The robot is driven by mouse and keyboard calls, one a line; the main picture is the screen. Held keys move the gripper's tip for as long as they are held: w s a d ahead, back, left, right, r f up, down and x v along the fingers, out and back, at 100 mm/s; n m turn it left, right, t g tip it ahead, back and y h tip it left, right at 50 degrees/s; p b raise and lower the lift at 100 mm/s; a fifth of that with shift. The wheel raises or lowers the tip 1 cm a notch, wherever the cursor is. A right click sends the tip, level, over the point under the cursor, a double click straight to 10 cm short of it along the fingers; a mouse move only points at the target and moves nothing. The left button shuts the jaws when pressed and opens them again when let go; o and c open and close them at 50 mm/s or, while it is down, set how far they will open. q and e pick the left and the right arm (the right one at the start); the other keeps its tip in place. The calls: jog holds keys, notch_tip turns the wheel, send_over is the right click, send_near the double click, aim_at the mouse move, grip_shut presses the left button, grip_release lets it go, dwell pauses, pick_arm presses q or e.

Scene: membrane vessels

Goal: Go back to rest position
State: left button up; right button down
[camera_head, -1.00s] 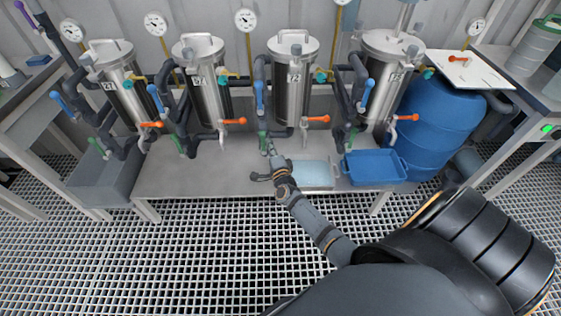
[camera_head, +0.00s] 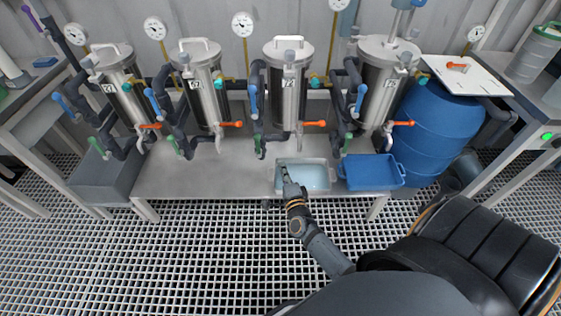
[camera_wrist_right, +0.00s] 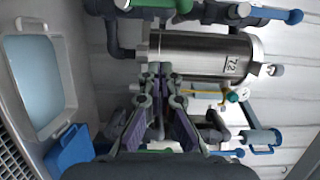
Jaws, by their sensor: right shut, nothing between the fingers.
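My right gripper (camera_head: 287,180) is shut and empty. In the head view it is over the left part of a shallow tray of pale liquid (camera_head: 316,178), in front of the vessel labelled 72 (camera_head: 288,95). In the right wrist view the gripper's fingers (camera_wrist_right: 160,72) are together, pointing towards the vessel labelled 72 (camera_wrist_right: 200,55). The tray shows at the left of that view (camera_wrist_right: 62,75). My left gripper is in neither view.
Several steel vessels with valves and orange handles stand behind the metal bench (camera_head: 220,180). A blue tray (camera_head: 372,171) sits right of the pale tray. A blue barrel (camera_head: 440,125) stands at the right, and a grey bin (camera_head: 100,175) at the left. The grated floor (camera_head: 180,255) in front is clear.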

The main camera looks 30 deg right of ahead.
jog(key=shift+a, duration=0.1)
jog(key=shift+f, duration=0.1)
jog(key=s+a+f+n+g+y, duration=0.1)
jog(key=s+f+n+g+y, duration=0.15)
jog(key=s+f+n, duration=0.6)
jog(key=s+a+f+n+g+y, duration=0.15)
jog(key=s+f+g, duration=0.35)
jog(key=f, duration=0.9)
jog(key=s+a+f+n+g+y, duration=0.1)
jog(key=s+f+n+g, duration=0.3)
jog(key=s+f, duration=0.55)
jog(key=s+d+f+n+g, duration=0.1)
jog(key=s+f+n+g, duration=0.2)
jog(key=s, duration=0.5)
jog(key=s+f+n+g, duration=0.1)
jog(key=s+f+n, duration=0.35)
jog(key=s, duration=0.45)
notch_tip(320, 180, up, 13)
jog(key=s+p, duration=0.1)
jog(key=p, duration=1.2)
jog(key=shift+s+f+h+p, duration=0.2)
jog(key=shift+s+h+p, duration=0.1)
jog(key=shift+p, duration=0.1)
